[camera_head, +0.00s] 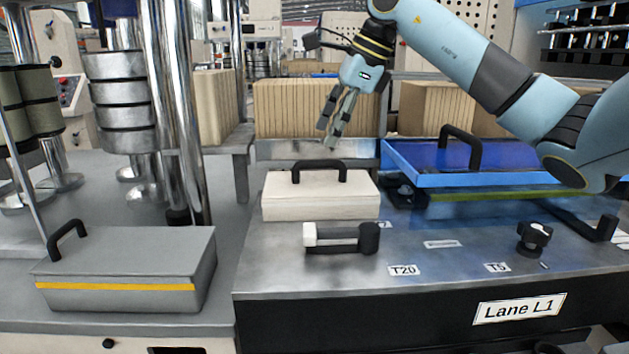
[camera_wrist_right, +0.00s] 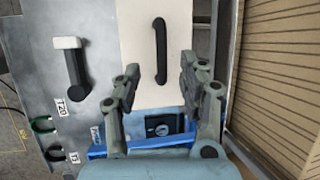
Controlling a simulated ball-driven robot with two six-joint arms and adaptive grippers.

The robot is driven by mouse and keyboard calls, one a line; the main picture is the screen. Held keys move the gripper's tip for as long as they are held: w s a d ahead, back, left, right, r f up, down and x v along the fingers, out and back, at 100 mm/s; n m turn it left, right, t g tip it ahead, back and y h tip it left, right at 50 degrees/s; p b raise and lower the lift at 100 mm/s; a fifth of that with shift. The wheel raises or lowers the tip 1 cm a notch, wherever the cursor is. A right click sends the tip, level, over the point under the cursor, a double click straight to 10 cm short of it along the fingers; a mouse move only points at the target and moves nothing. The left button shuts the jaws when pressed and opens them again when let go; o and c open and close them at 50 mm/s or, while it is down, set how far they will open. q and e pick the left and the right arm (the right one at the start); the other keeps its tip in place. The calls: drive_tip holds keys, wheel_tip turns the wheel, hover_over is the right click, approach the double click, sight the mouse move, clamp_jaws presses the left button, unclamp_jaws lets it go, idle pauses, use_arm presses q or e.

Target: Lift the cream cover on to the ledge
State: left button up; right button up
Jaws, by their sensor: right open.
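The cream cover (camera_head: 320,198) is a low box-shaped lid with a black handle (camera_head: 320,166) on top. It sits on the metal table at the centre of the head view. In the right wrist view the cover (camera_wrist_right: 140,40) lies ahead of the fingers, its black handle (camera_wrist_right: 160,50) lengthwise between and beyond the fingertips. My right gripper (camera_head: 332,140) is open and empty, pointing down above and behind the handle, apart from it. Its fingers also show in the right wrist view (camera_wrist_right: 160,80). My left gripper is out of view. I cannot tell which surface is the ledge.
A black bar handle with a white end (camera_head: 340,238) lies in front of the cover. A blue tray-like lid (camera_head: 440,180) with a handle is at right. A grey box with a yellow stripe (camera_head: 130,265) stands at left. A black knob (camera_head: 534,236) is at right. Cardboard stacks (camera_head: 300,108) stand behind.

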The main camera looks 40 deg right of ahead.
drive_tip(key=shift+x, duration=0.95)
drive_tip(key=p, duration=0.2)
hover_over(319, 182)
drive_tip(key=f, duration=0.4)
drive_tip(key=shift+s+d+f, duration=0.1)
drive_tip(key=shift+s+d, duration=0.05)
drive_tip(key=shift+s, duration=0.15)
drive_tip(key=shift+w+f, duration=0.15)
drive_tip(key=shift+f, duration=0.2)
drive_tip(key=shift+w+f, duration=0.1)
drive_tip(key=c, duration=0.5)
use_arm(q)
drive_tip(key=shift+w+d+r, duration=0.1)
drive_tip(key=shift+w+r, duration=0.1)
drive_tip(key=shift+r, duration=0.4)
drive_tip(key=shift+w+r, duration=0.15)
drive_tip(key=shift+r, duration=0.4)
use_arm(e)
clamp_jaws()
